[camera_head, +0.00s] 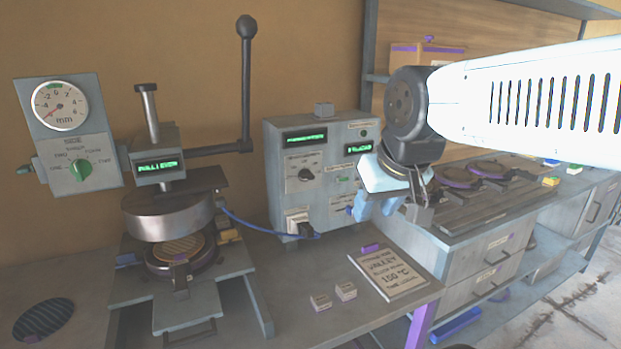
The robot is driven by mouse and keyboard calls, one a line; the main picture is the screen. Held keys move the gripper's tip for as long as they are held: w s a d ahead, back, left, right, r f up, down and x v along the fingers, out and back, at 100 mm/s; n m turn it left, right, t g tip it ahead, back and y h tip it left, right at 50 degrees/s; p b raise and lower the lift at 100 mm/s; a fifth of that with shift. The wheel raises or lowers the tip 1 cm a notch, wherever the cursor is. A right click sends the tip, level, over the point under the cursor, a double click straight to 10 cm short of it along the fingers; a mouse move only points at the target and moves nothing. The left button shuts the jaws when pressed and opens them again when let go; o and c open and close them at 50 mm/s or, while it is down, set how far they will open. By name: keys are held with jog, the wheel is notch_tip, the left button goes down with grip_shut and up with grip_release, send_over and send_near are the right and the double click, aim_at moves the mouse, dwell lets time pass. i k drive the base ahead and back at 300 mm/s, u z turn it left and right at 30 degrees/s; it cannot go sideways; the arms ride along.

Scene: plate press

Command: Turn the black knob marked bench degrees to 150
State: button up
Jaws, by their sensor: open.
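A black knob (305,174) sits on the front of the grey control box (278,180), left of centre, with small markings around it. Its label and scale are too small to read. A green display (305,137) is above it. My gripper (390,208) hangs to the right of the knob, in front of the box's right edge as seen here. It is apart from the knob, open and empty. It partly hides the lower right of the panel.
The press (168,215) with its tall lever (246,90) stands left of the box. A green knob (80,169) is on a panel under the dial gauge (59,106).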

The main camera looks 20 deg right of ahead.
aim_at(305, 176)
jog(key=z, duration=1.1)
jog(key=k, duration=1.65)
jog(key=u, duration=0.35)
jog(key=i, duration=1)
jog(key=z, duration=0.1)
